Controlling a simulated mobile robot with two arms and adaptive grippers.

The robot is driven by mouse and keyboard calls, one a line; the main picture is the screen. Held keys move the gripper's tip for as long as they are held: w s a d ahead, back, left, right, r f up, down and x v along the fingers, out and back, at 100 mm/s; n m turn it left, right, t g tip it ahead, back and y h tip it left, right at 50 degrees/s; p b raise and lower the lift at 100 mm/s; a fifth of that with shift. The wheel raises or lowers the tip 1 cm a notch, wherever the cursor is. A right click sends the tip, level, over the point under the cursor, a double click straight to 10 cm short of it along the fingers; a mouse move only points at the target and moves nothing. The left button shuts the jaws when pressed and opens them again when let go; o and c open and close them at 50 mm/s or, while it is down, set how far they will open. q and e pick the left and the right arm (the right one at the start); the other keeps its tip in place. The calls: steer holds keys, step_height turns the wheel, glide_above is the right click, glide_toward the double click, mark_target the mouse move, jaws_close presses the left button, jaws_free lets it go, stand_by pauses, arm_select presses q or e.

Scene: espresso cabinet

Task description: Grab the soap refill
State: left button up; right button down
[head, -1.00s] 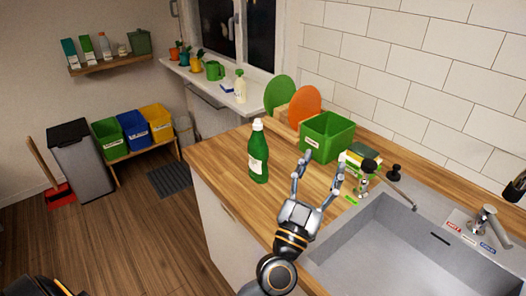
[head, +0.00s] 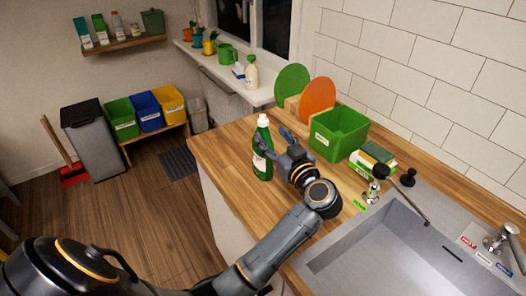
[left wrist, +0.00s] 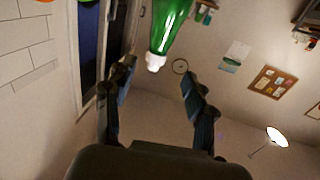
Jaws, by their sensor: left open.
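A green bottle (head: 263,165) with a white cap and a pale label stands upright on the wooden counter. I take it as the soap refill; its label is too small to read. My left gripper (head: 274,138) is open beside the bottle's upper part, its fingers tilted and partly in front of it. In the left wrist view the bottle (left wrist: 170,25) appears upside down, with its white cap towards the open left gripper (left wrist: 156,77) and between the lines of the two fingers. I see no grip on it. My right gripper is not in view.
A green bin (head: 339,133) and green and orange round boards (head: 317,99) stand behind the gripper. A sponge box (head: 371,161) and the sink (head: 390,250) lie to the right. The counter left of the bottle is clear. Another bottle (head: 251,72) stands on the windowsill.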

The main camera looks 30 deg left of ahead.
mark_target(265, 126)
arm_select(q)
steer(key=shift+x, duration=1.15)
steer(key=x, duration=0.2)
steer(key=p+x, duration=0.1)
steer(key=x, duration=0.1)
steer(key=shift+w+f+p, duration=0.15)
steer(key=shift+w+p, duration=0.15)
steer(key=shift+w, duration=0.1)
steer(key=shift+w+a+f, duration=0.15)
steer(key=shift+a, duration=0.2)
steer(key=shift+d, duration=0.15)
steer(key=shift+c, duration=0.4)
jaws_close()
